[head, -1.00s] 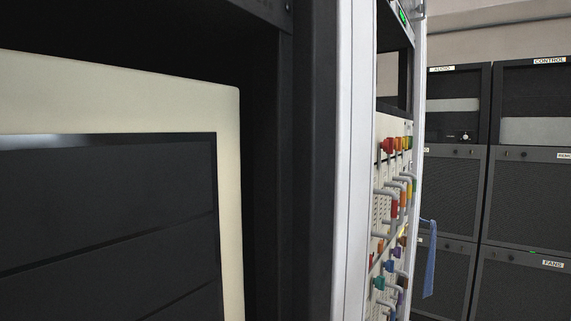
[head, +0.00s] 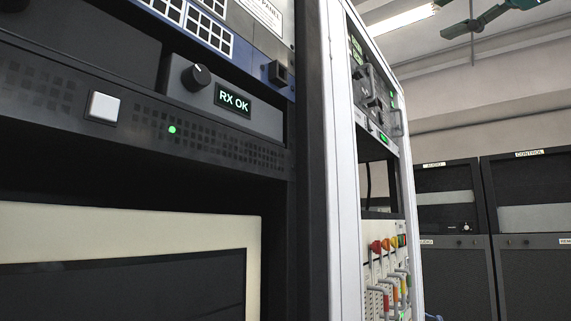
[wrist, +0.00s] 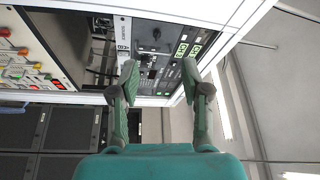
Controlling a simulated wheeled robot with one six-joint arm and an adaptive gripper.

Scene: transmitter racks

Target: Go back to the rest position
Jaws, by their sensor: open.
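In the wrist view my gripper (wrist: 160,76) is open, its two grey-green fingers apart with nothing between them. Its teal body fills the bottom of that view. Beyond the fingers is a rack panel with a round knob and green-lit displays, at some distance and not touched. In the head view, what looks like my gripper (head: 470,22) shows at the top right edge, up near the ceiling and clear of the racks. Part of it is cut off by the frame.
A near rack holds a unit with an "RX OK" display (head: 234,98), a knob and a white button (head: 103,107). A white-framed rack beside it carries a patch panel (head: 388,262) with coloured plugs. Dark AUDIO and CONTROL cabinets (head: 530,205) stand behind. Space above them is free.

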